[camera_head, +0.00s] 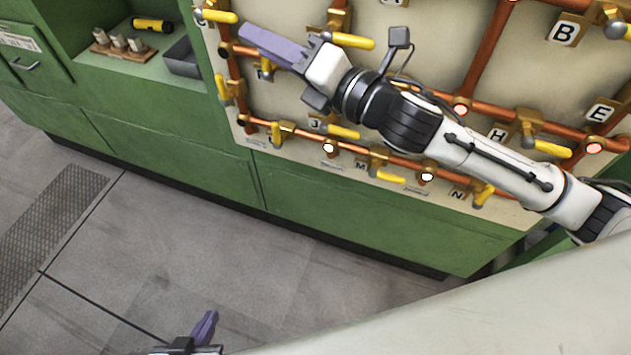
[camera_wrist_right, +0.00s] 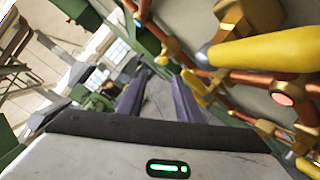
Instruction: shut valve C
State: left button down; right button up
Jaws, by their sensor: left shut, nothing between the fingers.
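A wall panel of copper pipes with several yellow-handled valves fills the upper part of the head view. A valve with a yellow handle (camera_head: 220,16) sits at its top left corner, beside a partly cut-off label; I cannot read it surely as C. My right gripper (camera_head: 245,30) points left in front of the panel, just below that handle in the picture. Its two purple fingers (camera_wrist_right: 160,85) stand apart and empty in the right wrist view. A large yellow handle (camera_wrist_right: 268,47) lies to their right there. My left gripper (camera_head: 210,318) is shut and empty, low at the bottom edge.
Labels B (camera_head: 565,33), E (camera_head: 600,112), H (camera_head: 497,135) and N (camera_head: 458,194) mark other valves. My right arm hides part of the panel. Left is a green shelf (camera_head: 130,68) with a yellow torch (camera_head: 151,24) and grey bin (camera_head: 184,57). The floor (camera_head: 200,240) is clear.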

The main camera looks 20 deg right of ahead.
jog(key=s+d+f+m+h, duration=0.1)
jog(key=s+f+m, duration=0.1)
jog(key=f+m, duration=0.4)
jog(key=s+d+f+m+g+h, duration=0.1)
jog(key=f+m, duration=0.5)
jog(key=f, duration=0.6)
jog(key=s+d+f+m+g+h, duration=0.1)
jog(key=s+d+f+m+h, duration=0.1)
jog(key=s+f+m, duration=0.3)
jog(key=shift+s+d+f+m+h+b, duration=0.15)
jog(key=shift+d+f+m+h+b, duration=0.35)
jog(key=shift+f+m, duration=1)
jog(key=shift+a+f+n, duration=0.15)
jog(key=shift+f+n, duration=0.3)
jog(key=shift+n, duration=0.05)
jog(key=s+d+f+m+g+h, duration=0.1)
jog(key=s+d+f+m+g, duration=0.1)
jog(key=s+f+m, duration=0.3)
jog(key=s+d+f+m+g+h, duration=0.2)
jog(key=s+d+f+m, duration=0.2)
jog(key=s+f, duration=0.7)
jog(key=shift+s+d+f+m, duration=0.2)
jog(key=shift+s+f+m, duration=0.1)
jog(key=shift+s+m, duration=0.55)
jog(key=shift+w, duration=0.15)
